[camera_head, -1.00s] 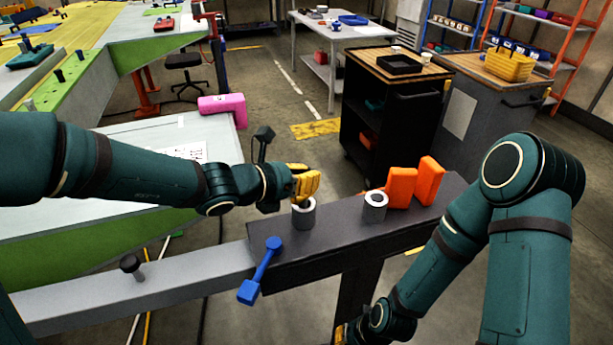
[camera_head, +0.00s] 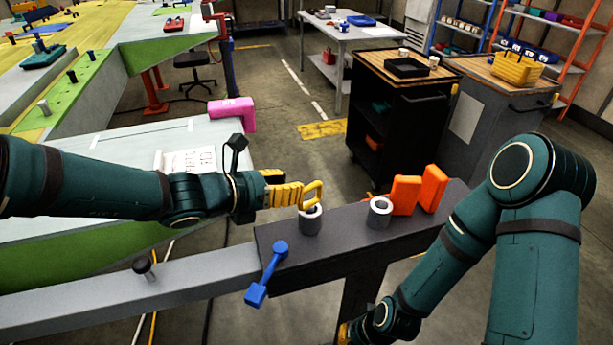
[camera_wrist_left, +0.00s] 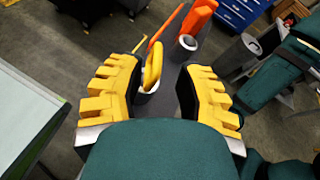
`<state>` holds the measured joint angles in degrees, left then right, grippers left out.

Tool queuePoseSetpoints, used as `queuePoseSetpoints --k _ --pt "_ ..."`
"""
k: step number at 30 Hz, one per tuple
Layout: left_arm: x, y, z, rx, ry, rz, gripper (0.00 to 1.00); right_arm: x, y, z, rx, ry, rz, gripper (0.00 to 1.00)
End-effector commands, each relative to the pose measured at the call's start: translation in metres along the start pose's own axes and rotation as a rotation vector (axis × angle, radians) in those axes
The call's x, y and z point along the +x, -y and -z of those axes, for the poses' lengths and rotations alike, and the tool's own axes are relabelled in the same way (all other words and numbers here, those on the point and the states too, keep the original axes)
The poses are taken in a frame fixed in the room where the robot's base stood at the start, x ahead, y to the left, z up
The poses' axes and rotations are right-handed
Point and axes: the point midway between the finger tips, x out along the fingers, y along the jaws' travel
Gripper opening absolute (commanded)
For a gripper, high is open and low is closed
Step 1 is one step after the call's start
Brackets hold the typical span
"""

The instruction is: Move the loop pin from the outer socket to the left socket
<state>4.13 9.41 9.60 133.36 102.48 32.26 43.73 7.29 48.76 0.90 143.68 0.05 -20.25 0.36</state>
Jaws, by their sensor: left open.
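The yellow loop pin (camera_head: 313,193) stands in the left one of the two grey sockets in view (camera_head: 311,222), its loop above the rim. It also shows in the left wrist view (camera_wrist_left: 152,66), with its socket (camera_wrist_left: 146,96) below. The other socket (camera_head: 380,213) stands to the right and looks empty; it also shows in the wrist view (camera_wrist_left: 186,45). My left gripper (camera_head: 292,190) is open, its yellow fingers pointing at the loop from the left, spread on both sides of it in the wrist view. My right gripper (camera_head: 344,333) is mostly hidden at the bottom edge.
Two orange blocks (camera_head: 418,191) stand behind the right socket on the dark beam (camera_head: 345,222). A blue handle (camera_head: 266,273) hangs on the beam's front. A dark knob (camera_head: 144,266) sits on the grey rail. A pink block (camera_head: 232,112) lies on the table behind.

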Motion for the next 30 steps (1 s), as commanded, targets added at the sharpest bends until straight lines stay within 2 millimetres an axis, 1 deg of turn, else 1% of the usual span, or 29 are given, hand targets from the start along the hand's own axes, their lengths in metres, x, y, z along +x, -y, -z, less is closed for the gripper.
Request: queuePoseSetpoints --k 1,3,6,9,14,30 --pt "-0.012 -0.001 -0.003 0.001 0.002 -0.004 0.34 -0.005 0.002 0.002 0.001 -0.003 0.000 0.00" --pt "-0.025 0.000 -0.002 -0.001 0.000 -0.003 0.34 -0.008 0.003 0.003 0.002 -0.006 -0.001 0.00" --pt "-0.038 0.000 -0.002 0.000 0.001 -0.002 0.34 -0.011 0.004 0.005 0.003 -0.010 -0.001 0.00" --pt "-0.047 0.000 -0.001 0.000 0.001 -0.001 0.34 -0.013 0.005 0.006 0.004 -0.013 -0.002 0.00" --pt "-0.052 0.000 0.000 0.000 0.000 0.000 0.34 -0.014 0.005 0.007 0.005 -0.015 -0.002 0.00" --pt "-0.052 0.000 0.000 0.000 0.000 0.000 0.34 -0.013 0.005 0.007 0.005 -0.015 -0.002 0.00"
